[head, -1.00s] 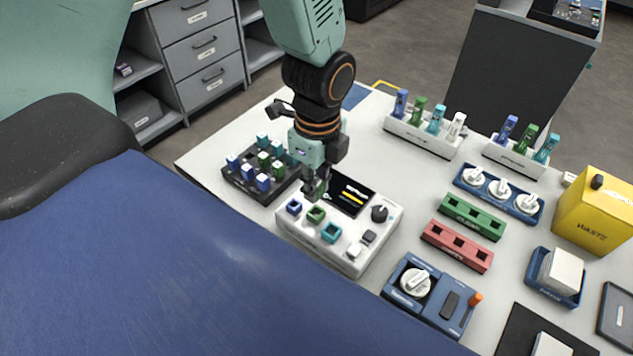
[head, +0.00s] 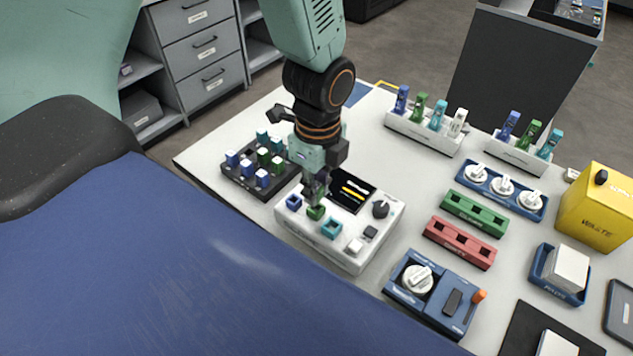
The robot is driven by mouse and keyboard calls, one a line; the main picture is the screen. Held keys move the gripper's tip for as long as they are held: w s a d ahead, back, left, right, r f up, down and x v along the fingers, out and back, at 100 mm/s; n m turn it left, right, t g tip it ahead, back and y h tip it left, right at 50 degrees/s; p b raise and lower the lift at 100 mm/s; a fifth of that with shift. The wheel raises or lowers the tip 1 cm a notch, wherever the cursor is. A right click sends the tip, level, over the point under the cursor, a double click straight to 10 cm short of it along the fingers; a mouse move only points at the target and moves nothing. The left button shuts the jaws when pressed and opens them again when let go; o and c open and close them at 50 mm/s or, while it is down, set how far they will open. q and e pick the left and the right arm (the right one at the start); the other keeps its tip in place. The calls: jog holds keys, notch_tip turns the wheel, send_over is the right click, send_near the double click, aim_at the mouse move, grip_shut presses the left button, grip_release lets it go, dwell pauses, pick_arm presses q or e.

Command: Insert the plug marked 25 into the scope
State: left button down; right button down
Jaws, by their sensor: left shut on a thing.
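The scope is a white box (head: 345,257) with a dark screen, a knob and a row of blue, green and teal square ports on its top. My left gripper (head: 316,192) points down over the green port (head: 316,212) and is shut on a green plug. The plug is mostly hidden by the fingers. It is at the green port, but I cannot tell how deep it sits. The number 25 is not readable. My right gripper is not in view.
A dark rack (head: 243,183) of blue, green and teal plugs stands left of the scope. To the right are a green block (head: 474,214), a red block (head: 459,243), a blue device (head: 436,292) and a yellow waste bin (head: 597,212). White holders with colored vials stand behind.

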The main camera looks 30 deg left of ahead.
pick_arm(q)
jog(key=shift+f, duration=0.15)
dwell(0.3)
jog(key=shift+p, duration=0.45)
jog(key=shift+f, duration=1.25)
dwell(1.0)
jog(key=shift+p, duration=0.35)
dwell(0.5)
